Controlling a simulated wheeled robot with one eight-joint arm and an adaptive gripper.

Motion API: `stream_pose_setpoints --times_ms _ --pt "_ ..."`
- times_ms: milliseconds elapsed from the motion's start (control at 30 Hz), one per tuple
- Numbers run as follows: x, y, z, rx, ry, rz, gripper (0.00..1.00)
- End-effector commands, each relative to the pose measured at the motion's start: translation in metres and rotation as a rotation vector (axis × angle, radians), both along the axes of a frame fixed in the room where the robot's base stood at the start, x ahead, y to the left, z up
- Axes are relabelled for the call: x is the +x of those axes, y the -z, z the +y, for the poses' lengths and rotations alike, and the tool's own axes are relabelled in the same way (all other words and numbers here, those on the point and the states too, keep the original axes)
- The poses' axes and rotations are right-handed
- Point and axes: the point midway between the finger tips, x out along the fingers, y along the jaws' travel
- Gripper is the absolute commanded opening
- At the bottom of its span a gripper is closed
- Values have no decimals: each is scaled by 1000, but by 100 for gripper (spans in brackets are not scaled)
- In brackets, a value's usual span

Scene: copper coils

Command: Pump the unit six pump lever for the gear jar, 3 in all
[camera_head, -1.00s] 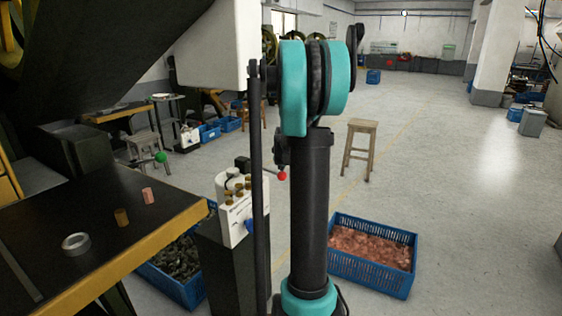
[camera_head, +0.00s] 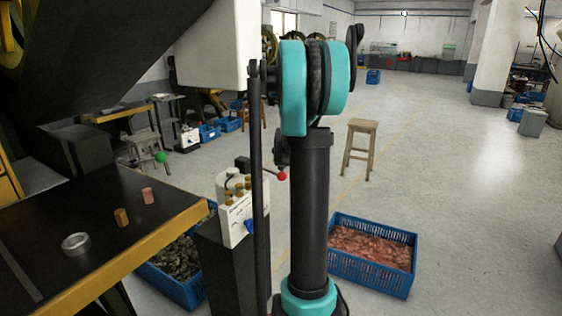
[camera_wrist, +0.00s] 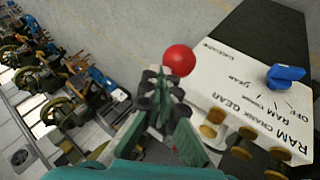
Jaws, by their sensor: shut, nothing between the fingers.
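The pump unit (camera_head: 236,208) is a white box on a dark pedestal, partly hidden by my arm. Its lever ends in a red ball (camera_head: 282,176), which also shows in the wrist view (camera_wrist: 179,60). My gripper (camera_wrist: 160,82) is shut and empty, its tips right at the near side of the red ball; I cannot tell whether they touch. The blue selector knob (camera_wrist: 286,75) sits on the face among labels reading OFF, RAM, CRANK and GEAR. In the head view my gripper is hidden.
A black table (camera_head: 110,228) with yellow edge stands at left, holding a metal ring and small cylinders. A blue crate of copper (camera_head: 372,256) is at right on the floor, a dark-filled crate (camera_head: 176,280) at left. A wooden stool (camera_head: 358,148) stands behind.

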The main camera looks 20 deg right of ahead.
Motion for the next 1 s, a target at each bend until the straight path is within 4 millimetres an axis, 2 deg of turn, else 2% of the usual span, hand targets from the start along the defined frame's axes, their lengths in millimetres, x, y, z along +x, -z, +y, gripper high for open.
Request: stream_pose_setpoints --times_ms 1000 --pt "7 -54 5 1 -1 0 0"
